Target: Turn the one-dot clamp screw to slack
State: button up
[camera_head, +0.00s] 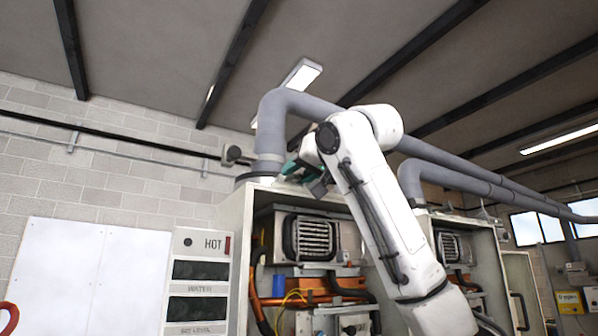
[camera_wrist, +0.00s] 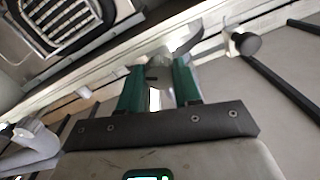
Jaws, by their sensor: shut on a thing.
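My gripper (camera_head: 290,171) is at the top of the open heater cabinet, beside the base of the grey flue pipe (camera_head: 271,140). In the wrist view, the green fingers of my gripper (camera_wrist: 160,76) are closed on a small pale metal piece, which looks like the clamp screw (camera_wrist: 154,72). The fingers cover its sides, and I cannot make out any dot mark on it. In the head view, my gripper and arm hide the screw.
The open heater cabinet (camera_head: 238,225) holds a grilled unit (camera_head: 313,238), orange pipes and hoses below my gripper. A second cabinet (camera_head: 513,262) stands to the right, behind my arm.

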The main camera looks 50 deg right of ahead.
jog(key=c, duration=0.3)
jog(key=shift+n, duration=0.3)
jog(key=n, duration=0.9)
jog(key=shift+a+n, duration=0.1)
jog(key=shift+n, duration=0.3)
jog(key=n, duration=0.5)
jog(key=shift+g, duration=0.3)
jog(key=n, duration=0.5)
jog(key=shift+w+a+f+h, duration=0.1)
jog(key=shift+h, duration=0.2)
